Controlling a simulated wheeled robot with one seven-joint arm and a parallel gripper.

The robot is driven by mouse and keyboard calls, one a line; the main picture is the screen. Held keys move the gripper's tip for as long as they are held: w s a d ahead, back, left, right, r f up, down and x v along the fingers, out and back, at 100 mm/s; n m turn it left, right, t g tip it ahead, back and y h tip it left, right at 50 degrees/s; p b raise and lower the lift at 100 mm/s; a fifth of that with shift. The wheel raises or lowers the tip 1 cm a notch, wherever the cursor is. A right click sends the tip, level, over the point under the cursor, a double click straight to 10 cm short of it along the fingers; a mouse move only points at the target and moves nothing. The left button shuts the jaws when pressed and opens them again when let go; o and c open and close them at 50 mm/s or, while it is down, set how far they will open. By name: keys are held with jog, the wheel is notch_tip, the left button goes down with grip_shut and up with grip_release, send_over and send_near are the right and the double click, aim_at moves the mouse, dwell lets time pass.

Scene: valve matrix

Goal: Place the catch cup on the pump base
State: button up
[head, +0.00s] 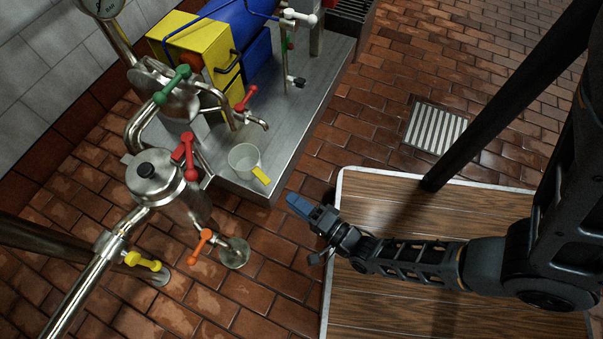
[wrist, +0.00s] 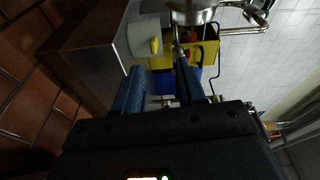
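The catch cup (head: 243,157) is a pale, translucent cup with a yellow handle. It stands upright on the grey metal pump base (head: 262,180), near its front corner, below a small tap. In the wrist view the cup (wrist: 142,38) and its yellow handle show ahead of the fingers, at the edge of the base (wrist: 92,45). My gripper (head: 298,204) has blue fingers and is in front of the base corner, apart from the cup. In the wrist view its two fingers (wrist: 158,90) are spread with nothing between them.
Steel vessels and pipes with a red valve handle (head: 184,153), a green one (head: 172,86) and an orange one (head: 201,245) stand left of the cup. A yellow and blue pump (head: 205,45) sits behind. A wooden platform (head: 400,310) lies below my arm.

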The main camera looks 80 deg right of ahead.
jog(key=s+a+r+n+y, duration=0.1)
jog(key=a+r+n+y, duration=0.1)
jog(key=r+n, duration=0.5)
jog(key=s+a+r+n+y, duration=0.2)
jog(key=r+n, duration=0.6)
jog(key=r, duration=0.7)
jog(key=s+a+r+n+y, duration=0.2)
jog(key=a+r+n+y, duration=0.2)
jog(key=r+n, duration=0.4)
notch_tip(320, 180, up, 3)
jog(key=shift+s+f+g+y, duration=0.1)
jog(key=shift+s+g+y, duration=0.2)
jog(key=shift+g, duration=0.1)
